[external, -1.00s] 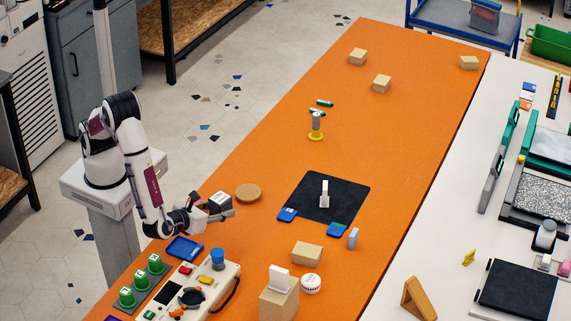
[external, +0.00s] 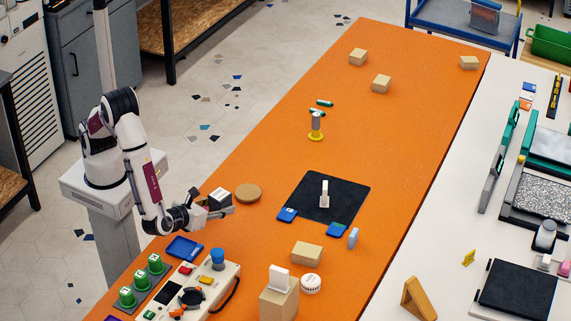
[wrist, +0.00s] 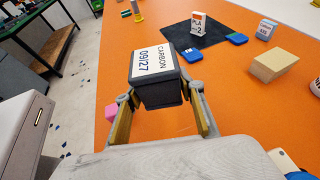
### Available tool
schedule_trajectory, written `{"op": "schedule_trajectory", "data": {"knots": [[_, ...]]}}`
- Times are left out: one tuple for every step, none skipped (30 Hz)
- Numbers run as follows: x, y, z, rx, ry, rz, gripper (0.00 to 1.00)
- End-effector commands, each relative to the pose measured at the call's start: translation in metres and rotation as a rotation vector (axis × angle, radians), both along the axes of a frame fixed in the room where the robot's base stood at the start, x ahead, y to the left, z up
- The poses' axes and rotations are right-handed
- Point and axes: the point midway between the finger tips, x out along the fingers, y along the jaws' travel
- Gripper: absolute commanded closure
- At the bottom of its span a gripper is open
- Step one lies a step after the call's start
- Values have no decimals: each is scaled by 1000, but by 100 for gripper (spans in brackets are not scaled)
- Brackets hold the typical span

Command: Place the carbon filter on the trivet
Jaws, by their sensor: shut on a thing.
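The carbon filter (wrist: 157,75) is a dark box with a white label reading CARBON 09/27. My gripper (wrist: 161,94) is shut on it, one finger on each side. In the external view the filter (external: 219,198) is at the left edge of the orange table, held by my gripper (external: 224,209). The trivet (external: 248,194) is a round, flat cork-brown disc on the table, just right of the filter, with nothing on it. The trivet cannot be made out in the wrist view.
A control panel (external: 195,289) and blue tray (external: 185,249) are nearer the camera. The table beyond the trivet is largely clear.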

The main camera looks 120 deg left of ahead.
Motion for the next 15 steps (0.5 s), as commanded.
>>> {"op": "schedule_trajectory", "data": {"knots": [[0, 1, 0, 0, 0, 2, 85], [0, 1, 0, 0, 0, 3, 85], [0, 3, 0, 0, 0, 7, 85], [0, 4, 0, 0, -1, 9, 85], [0, 6, 0, 0, -1, 13, 85], [0, 9, 1, 0, -2, 19, 85], [0, 12, 1, -1, -2, 26, 85], [0, 15, 1, -1, -3, 33, 85], [0, 20, 2, -2, -4, 44, 85], [0, 24, 2, -2, -5, 52, 85], [-1, 28, 3, -2, -6, 62, 85], [-1, 35, 4, -3, -8, 77, 85], [-2, 40, 5, -3, -9, 87, 85], [-2, 46, 6, -3, -10, 98, 85], [-3, 54, 7, -3, -11, 113, 85]]}}
